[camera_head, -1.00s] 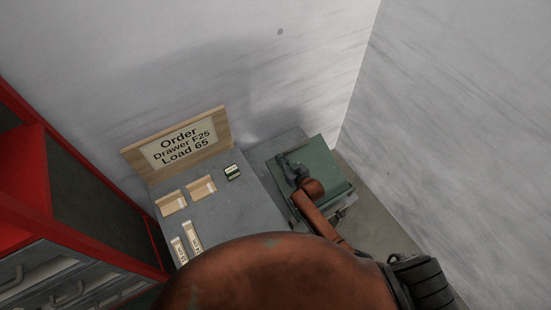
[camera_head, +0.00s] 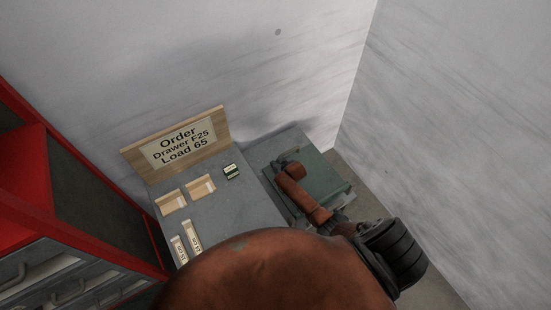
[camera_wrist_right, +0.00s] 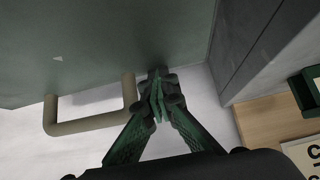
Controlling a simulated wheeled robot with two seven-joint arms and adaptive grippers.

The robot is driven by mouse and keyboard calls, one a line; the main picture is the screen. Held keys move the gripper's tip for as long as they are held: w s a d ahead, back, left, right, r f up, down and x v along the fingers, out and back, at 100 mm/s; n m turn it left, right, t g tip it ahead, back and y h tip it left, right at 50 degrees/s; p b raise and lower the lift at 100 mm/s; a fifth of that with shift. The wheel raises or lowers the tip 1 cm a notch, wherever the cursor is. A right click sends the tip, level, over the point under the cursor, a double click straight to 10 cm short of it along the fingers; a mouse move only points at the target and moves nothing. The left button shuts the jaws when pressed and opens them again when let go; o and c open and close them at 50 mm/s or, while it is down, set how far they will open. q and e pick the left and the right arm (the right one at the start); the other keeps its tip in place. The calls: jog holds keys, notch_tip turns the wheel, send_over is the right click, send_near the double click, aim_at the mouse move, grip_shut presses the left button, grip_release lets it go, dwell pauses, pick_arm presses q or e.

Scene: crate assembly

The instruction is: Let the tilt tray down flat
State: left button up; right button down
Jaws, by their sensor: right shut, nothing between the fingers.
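The tilt tray (camera_head: 325,177) is a green panel on the grey stand at the right in the head view. My right arm covers much of it, and its exact tilt is hard to tell. In the right wrist view a grey-green panel (camera_wrist_right: 120,35), which looks like the tray, fills the upper part. A beige U-shaped handle (camera_wrist_right: 88,124) sticks out from its edge. My right gripper (camera_wrist_right: 158,95) is shut and empty, its fingertips close to the panel's edge, right of the handle; I cannot tell whether they touch. My left gripper is not in view.
A grey table (camera_head: 225,210) left of the tray holds wooden trays (camera_head: 201,187), a small dark box (camera_head: 232,172) and label strips. An order board (camera_head: 178,144) stands behind. A red cabinet (camera_head: 30,165) is at the left; pale walls close in behind and right.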

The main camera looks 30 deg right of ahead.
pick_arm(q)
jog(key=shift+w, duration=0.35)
pick_arm(e)
jog(key=shift+s+a+f, duration=0.2)
jog(key=shift+s+f, duration=0.4)
jog(key=shift+f, duration=0.2)
jog(key=shift+r, duration=0.1)
jog(key=shift+r+p, duration=0.25)
jog(key=shift+p, duration=0.15)
jog(key=r+p, duration=0.3)
jog(key=w+r+p, duration=0.1)
jog(key=r, duration=0.1)
jog(key=shift+d+r+p, duration=0.1)
jog(key=shift+r+p, duration=0.05)
jog(key=shift+p, duration=0.15)
pick_arm(q)
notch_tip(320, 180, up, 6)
jog(key=shift+p, duration=0.35)
pick_arm(e)
jog(key=v, duration=0.9)
jog(key=shift+s, duration=0.4)
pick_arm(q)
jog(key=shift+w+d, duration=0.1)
pick_arm(e)
jog(key=shift+d, duration=0.15)
